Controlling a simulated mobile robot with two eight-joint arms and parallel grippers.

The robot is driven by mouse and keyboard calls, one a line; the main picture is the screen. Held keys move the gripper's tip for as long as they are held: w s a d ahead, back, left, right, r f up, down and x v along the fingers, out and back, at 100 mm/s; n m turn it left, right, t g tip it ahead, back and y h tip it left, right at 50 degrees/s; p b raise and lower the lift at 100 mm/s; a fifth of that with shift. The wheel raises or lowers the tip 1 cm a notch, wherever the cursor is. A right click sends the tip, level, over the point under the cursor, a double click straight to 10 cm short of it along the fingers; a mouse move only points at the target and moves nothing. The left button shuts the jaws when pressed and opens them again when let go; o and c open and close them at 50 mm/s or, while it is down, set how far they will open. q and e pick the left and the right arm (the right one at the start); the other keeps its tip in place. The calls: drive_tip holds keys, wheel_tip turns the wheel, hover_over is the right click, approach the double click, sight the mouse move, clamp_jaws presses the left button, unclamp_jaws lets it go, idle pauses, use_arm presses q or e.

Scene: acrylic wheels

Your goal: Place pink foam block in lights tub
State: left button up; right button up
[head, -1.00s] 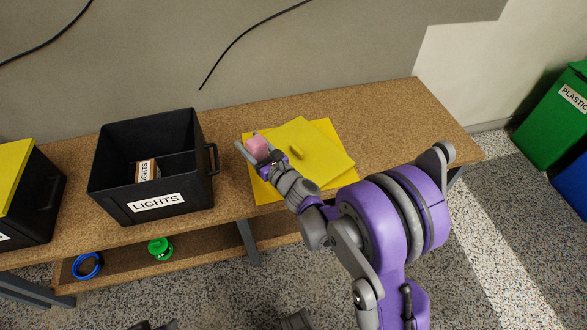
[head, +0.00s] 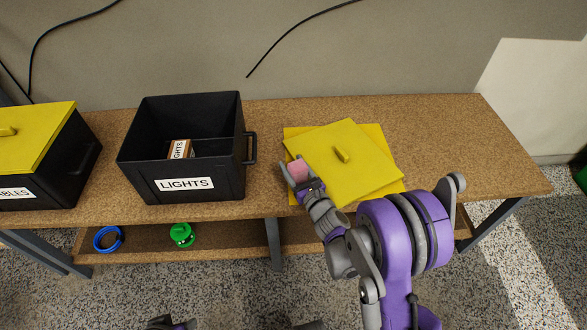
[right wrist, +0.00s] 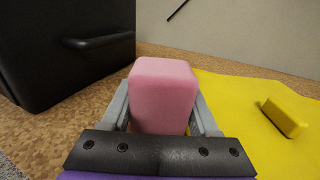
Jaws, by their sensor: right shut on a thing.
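The pink foam block (head: 298,170) is held in my right gripper (head: 296,172), over the left edge of the yellow lids. In the right wrist view the block (right wrist: 163,95) sits upright between the two grey fingers, which are shut on it. The black lights tub (head: 184,185), with a white LIGHTS label, stands open on the bench to the left of the gripper. A small box marked LIGHTS (head: 180,149) is inside it. In the right wrist view the tub's dark wall and handle (right wrist: 98,41) show at upper left.
Two stacked yellow lids (head: 350,175) lie on the cork-coloured bench (head: 450,130). A second black bin with a yellow lid (head: 40,140) stands at the left. A blue ring (head: 108,239) and a green item (head: 182,235) are on the lower shelf.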

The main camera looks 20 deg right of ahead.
drive_tip(key=shift+f, duration=0.4)
drive_tip(key=shift+f, duration=0.2)
drive_tip(key=o, duration=1.3)
